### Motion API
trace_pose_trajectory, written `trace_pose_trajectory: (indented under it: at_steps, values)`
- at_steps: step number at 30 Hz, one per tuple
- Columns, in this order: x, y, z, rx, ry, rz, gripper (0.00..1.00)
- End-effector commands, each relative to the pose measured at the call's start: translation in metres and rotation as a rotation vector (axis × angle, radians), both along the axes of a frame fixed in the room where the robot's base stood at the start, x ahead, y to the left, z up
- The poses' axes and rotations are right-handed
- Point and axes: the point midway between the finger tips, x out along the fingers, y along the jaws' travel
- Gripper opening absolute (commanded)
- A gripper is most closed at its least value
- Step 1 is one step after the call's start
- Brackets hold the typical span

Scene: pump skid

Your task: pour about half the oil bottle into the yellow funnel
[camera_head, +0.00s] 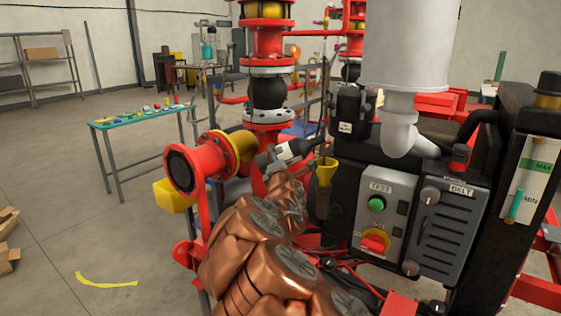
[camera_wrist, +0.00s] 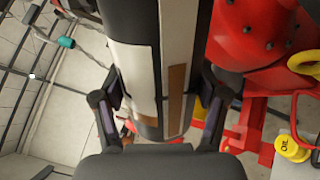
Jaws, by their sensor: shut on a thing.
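The oil bottle (camera_head: 288,151) is dark with a white label. My gripper (camera_head: 270,162) is shut on it and holds it tilted, close to level, with its dark neck towards the right. In the wrist view the bottle (camera_wrist: 140,60) fills the middle between my two fingers (camera_wrist: 160,112), and a brown strip shows beside its label. The yellow funnel (camera_head: 327,165) stands upright just right of the neck and slightly lower. A thin brown line runs above the funnel; I cannot tell whether it is a pipe or oil.
A grey control box (camera_head: 384,212) with a green button and red knob stands right of the funnel. A red flange (camera_head: 196,165) is left of the bottle. A yellow OIL cap (camera_wrist: 292,148) shows in the wrist view. A green table (camera_head: 142,116) stands behind left.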

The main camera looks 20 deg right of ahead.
Motion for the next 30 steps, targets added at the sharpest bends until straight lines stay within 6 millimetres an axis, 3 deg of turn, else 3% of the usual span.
trace_pose_trajectory:
  at_steps: [30]
  values:
    - [0.0008,0.0014,0.0038,0.03,-0.02,0.001,0.28]
